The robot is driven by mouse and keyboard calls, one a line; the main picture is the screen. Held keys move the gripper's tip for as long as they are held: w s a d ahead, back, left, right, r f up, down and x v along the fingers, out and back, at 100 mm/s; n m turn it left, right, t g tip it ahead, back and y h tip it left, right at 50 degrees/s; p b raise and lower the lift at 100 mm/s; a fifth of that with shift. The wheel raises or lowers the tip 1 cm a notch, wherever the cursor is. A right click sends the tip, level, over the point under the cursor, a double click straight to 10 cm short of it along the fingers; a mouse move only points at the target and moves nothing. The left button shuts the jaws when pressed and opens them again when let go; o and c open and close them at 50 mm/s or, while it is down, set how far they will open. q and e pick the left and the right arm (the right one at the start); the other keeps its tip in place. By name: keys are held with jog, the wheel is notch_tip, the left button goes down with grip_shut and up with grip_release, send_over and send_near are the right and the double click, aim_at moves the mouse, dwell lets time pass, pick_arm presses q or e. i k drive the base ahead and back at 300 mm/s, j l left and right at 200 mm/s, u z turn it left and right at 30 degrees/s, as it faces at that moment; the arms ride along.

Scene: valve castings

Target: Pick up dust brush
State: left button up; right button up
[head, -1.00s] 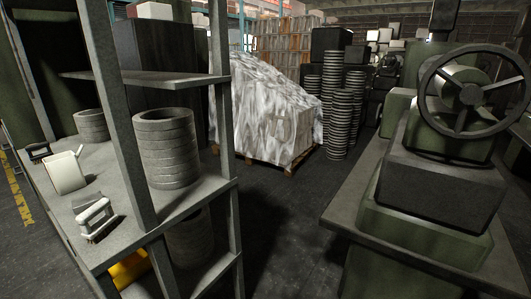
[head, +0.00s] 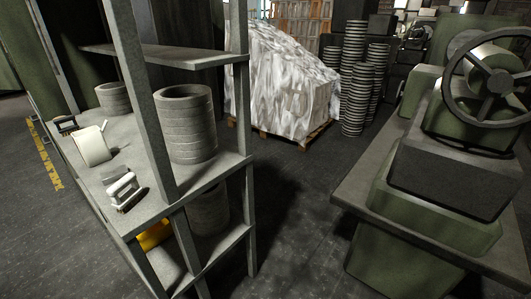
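A small item with a pale loop-shaped handle on a dark base (head: 123,190) lies near the front edge of the grey shelf unit's middle board (head: 165,192), at the left of the head view. It could be the dust brush, but it is too small to be sure. A similar small dark item with a pale part (head: 66,124) lies at the far left end of the same board. A white roll-like item (head: 93,146) lies between them. Neither of my grippers is in view.
Stacked grey rings (head: 187,125) and a smaller ring stack (head: 113,98) stand on the board beside shelf posts. A yellow thing (head: 155,235) is below. A green machine with a handwheel (head: 487,80) stands right. Dark floor between is clear, with a wrapped pallet load (head: 285,85) behind.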

aim_at(122, 204)
jog(key=u, duration=1.25)
